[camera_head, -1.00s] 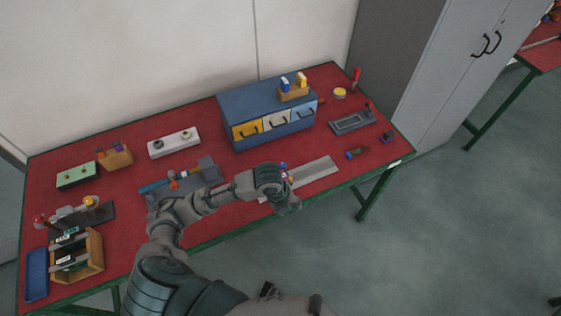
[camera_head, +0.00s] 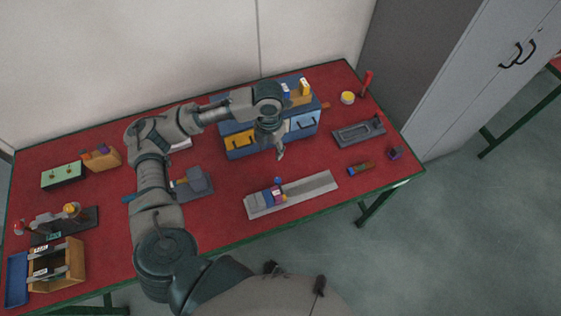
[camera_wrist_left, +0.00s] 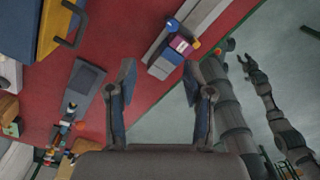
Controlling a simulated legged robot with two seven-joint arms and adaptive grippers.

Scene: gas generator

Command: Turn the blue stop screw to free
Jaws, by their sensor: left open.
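The blue stop screw (camera_head: 278,181) stands up from a grey rail fixture (camera_head: 312,188) near the table's front edge. A small block with red, yellow and purple parts (camera_head: 272,194) sits beside it on the rail. In the left wrist view the blue screw (camera_wrist_left: 173,25) is above and between my fingertips, by the coloured block (camera_wrist_left: 178,44). My left gripper (camera_head: 280,152) is open and empty, pointing down above the table just behind the screw, apart from it. Its two fingers also show in the left wrist view (camera_wrist_left: 160,85).
A blue drawer cabinet (camera_head: 240,152) stands close behind my left gripper. A grey tray (camera_head: 358,132) and a small blue-brown piece (camera_head: 361,168) lie to the right. A wooden box (camera_head: 70,275) is at the far left. Red table shows free around the rail.

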